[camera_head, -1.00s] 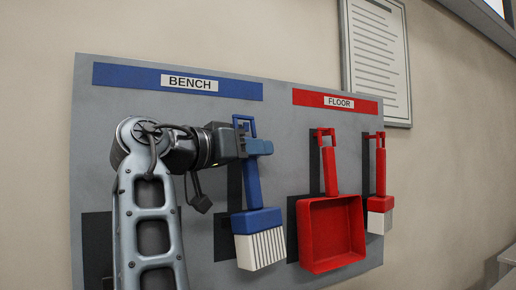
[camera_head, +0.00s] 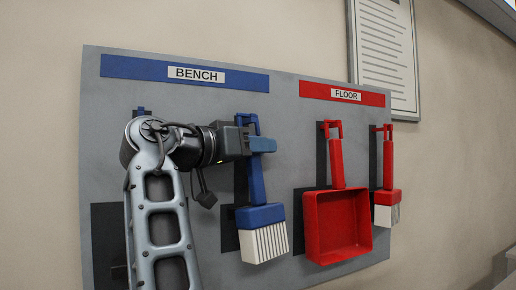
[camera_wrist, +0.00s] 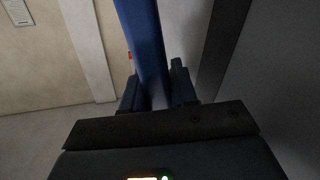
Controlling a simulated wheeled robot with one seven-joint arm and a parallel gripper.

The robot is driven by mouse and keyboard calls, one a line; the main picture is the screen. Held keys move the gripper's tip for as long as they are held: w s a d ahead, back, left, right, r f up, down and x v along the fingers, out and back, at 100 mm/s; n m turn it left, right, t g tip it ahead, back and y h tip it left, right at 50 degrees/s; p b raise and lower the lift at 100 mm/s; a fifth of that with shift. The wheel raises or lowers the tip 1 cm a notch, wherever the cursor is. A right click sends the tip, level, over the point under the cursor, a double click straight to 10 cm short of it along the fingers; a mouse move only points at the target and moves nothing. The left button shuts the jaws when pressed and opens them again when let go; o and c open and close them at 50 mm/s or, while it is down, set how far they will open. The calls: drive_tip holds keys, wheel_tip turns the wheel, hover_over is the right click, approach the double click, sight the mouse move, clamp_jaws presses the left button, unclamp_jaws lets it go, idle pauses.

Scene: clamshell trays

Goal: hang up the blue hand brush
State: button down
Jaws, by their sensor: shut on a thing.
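The blue hand brush (camera_head: 264,218), with white bristles, hangs upright, bristles down, in front of the grey board under the blue BENCH strip. My gripper (camera_head: 262,146) is shut on the upper part of its handle, just below the blue loop at its top. In the wrist view the blue handle (camera_wrist: 144,45) runs up between the two fingers of my gripper (camera_wrist: 156,92). A blue hook (camera_head: 247,120) shows at the loop. I cannot tell whether the loop sits on the hook or touches it.
The grey board (camera_head: 240,90) carries dark tool outlines. A red dustpan (camera_head: 338,228) and a red brush (camera_head: 388,185) hang to the right under the FLOOR strip (camera_head: 343,94). Another blue peg (camera_head: 141,111) shows at the left, above my arm. A framed sheet (camera_head: 384,50) hangs behind.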

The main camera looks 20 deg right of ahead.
drive_tip(key=c, duration=0.8)
unclamp_jaws()
drive_tip(key=shift+a, duration=0.1)
